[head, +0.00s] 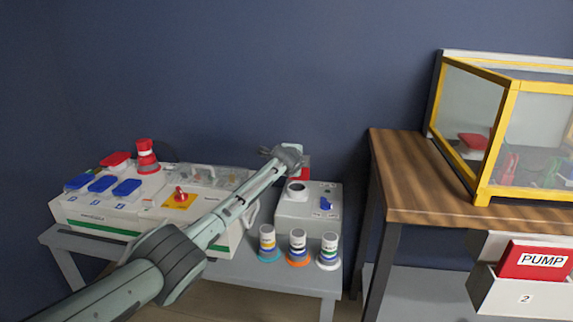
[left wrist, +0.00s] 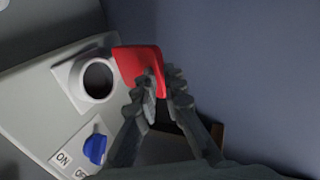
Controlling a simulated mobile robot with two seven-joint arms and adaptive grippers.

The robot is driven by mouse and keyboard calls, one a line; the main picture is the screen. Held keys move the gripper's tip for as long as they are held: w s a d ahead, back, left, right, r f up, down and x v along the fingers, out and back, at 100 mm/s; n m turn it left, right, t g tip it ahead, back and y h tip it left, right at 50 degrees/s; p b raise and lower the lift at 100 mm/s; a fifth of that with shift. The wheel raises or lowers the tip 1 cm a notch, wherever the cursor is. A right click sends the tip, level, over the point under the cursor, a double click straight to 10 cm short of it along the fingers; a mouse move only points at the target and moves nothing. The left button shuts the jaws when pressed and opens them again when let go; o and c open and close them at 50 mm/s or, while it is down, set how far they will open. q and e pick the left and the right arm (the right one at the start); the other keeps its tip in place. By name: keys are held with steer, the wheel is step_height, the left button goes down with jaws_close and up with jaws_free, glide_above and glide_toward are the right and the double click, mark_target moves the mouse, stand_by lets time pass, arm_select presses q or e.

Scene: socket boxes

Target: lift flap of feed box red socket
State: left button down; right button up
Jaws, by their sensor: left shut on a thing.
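The feed box (head: 292,212) is a light grey box on the low table, with a round white-rimmed socket (head: 297,188) on its top. The red flap (head: 305,174) stands raised at the socket's back edge. In the left wrist view the flap (left wrist: 130,65) is tilted up beside the socket (left wrist: 98,80), whose dark opening is uncovered. My left gripper (head: 290,157) reaches over from the left, and its fingers (left wrist: 162,85) are shut on the flap's free edge. My right gripper is in neither view.
A blue switch (head: 325,202) sits on the feed box, right of the socket. Three banded plugs (head: 298,248) stand in front. A larger white box (head: 150,215) with blue and red flaps is at left. A wooden table (head: 420,180) with a yellow-framed case is at right.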

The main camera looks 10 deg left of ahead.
arm_select(q)
steer(key=shift+w+r+g+b, duration=0.3)
steer(key=shift+w+r+g, duration=0.4)
steer(key=shift+w+g, duration=0.25)
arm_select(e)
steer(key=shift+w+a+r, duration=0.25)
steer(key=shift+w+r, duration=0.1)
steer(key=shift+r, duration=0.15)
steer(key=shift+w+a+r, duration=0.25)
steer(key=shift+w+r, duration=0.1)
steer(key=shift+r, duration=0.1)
arm_select(q)
steer(key=shift+w, duration=0.1)
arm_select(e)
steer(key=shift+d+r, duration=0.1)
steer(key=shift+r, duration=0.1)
arm_select(q)
steer(key=shift+r, duration=0.1)
steer(key=c, duration=2)
jaws_free()
steer(key=o, duration=0.4)
steer(key=shift+a, duration=0.1)
steer(key=shift+f, duration=0.2)
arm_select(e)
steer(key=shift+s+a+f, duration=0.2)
